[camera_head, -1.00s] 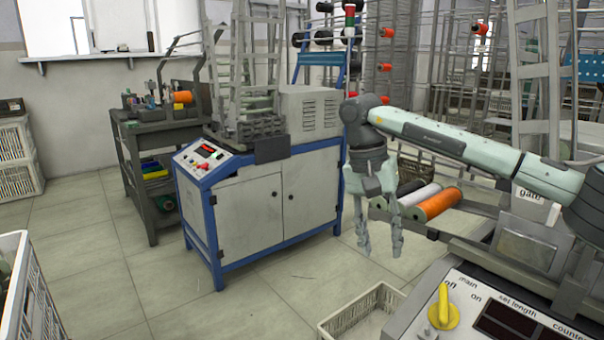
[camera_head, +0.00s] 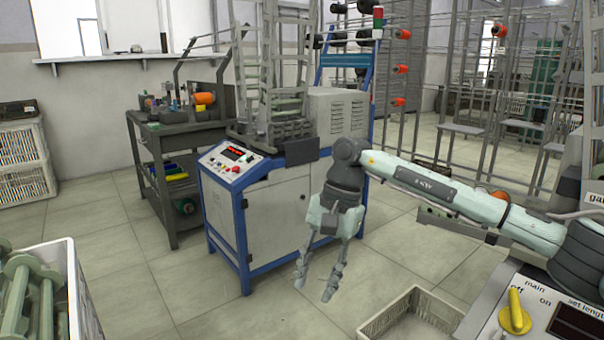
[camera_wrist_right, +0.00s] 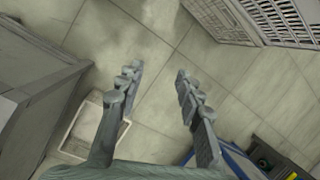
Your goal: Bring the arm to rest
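My right arm (camera_head: 440,188) comes in from the right edge in the head view. Its gripper (camera_head: 315,284) hangs down over the floor, in front of the blue-framed machine. The fingers are apart with nothing between them. In the right wrist view the gripper (camera_wrist_right: 156,85) also shows two spread fingers, with only floor tiles between them. My left gripper is in neither view now.
A control panel with a yellow switch (camera_head: 515,312) stands at the lower right. A pale crate (camera_head: 412,316) is beside it. A crate of green bobbins (camera_head: 72,300) is at the lower left. The blue-framed machine (camera_head: 270,215) stands behind my gripper. Floor is open between.

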